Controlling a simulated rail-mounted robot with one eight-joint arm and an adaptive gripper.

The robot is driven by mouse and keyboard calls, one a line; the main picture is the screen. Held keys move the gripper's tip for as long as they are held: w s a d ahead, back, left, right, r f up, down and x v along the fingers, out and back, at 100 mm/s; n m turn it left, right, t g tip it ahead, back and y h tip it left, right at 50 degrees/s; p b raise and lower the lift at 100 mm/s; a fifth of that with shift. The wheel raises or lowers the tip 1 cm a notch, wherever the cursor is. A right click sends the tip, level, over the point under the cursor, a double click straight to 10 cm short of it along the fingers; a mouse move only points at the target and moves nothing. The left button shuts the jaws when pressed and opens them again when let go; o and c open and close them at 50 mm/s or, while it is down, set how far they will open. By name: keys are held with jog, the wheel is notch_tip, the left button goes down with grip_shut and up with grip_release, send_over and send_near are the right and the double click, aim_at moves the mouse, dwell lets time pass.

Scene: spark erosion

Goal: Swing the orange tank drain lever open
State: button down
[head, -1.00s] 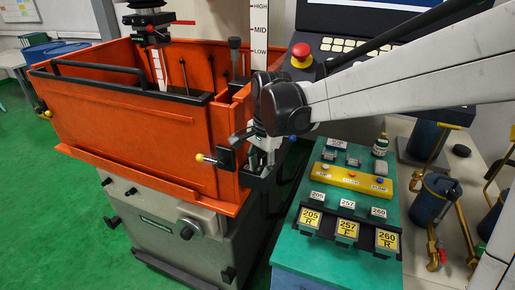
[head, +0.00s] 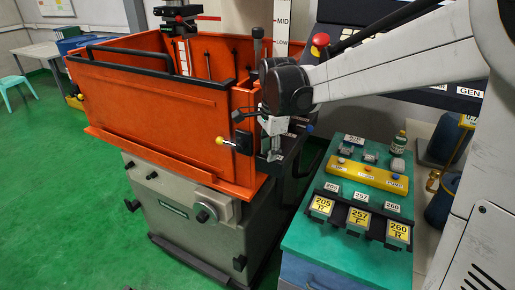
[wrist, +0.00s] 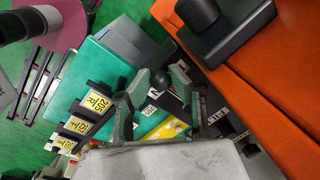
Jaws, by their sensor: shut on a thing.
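The orange tank (head: 150,115) stands left of centre in the head view, and its orange wall (wrist: 265,70) fills the right of the wrist view. My gripper (head: 272,152) is low beside the tank's right front corner. In the wrist view my gripper (wrist: 165,95) has its two fingers closed around a dark lever with a round black knob (wrist: 160,79), which I take to be the drain lever. The fingers hide most of its shaft, so its angle is unclear. A black latch with a yellow ball (head: 227,142) sits on the tank front, left of my gripper.
A teal cart (head: 300,240) with yellow-labelled trays (head: 358,222) and a yellow button strip (head: 365,175) stands close on the right. A small bottle (head: 399,143) stands at its back. Green floor (head: 60,200) is open on the left.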

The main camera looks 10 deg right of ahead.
jog(key=shift+w, duration=0.1)
jog(key=c, duration=1.6)
grip_release()
jog(key=shift+o, duration=0.2)
jog(key=shift+r, duration=0.1)
notch_tip(320, 180, up, 12)
jog(key=s, duration=0.1)
jog(key=shift+s+d, duration=0.2)
jog(key=shift+s, duration=0.05)
jog(key=shift+s, duration=0.1)
jog(key=s+d+f+n+t+b, duration=0.2)
jog(key=s+f+n, duration=0.5)
jog(key=s, duration=0.4)
jog(key=s+d+f+n+t+b, duration=0.2)
jog(key=s+f+n, duration=0.5)
jog(key=s, duration=0.5)
jog(key=shift+d+n+t+b, duration=0.2)
jog(key=shift+n+t+b, duration=0.25)
jog(key=shift+t, duration=0.45)
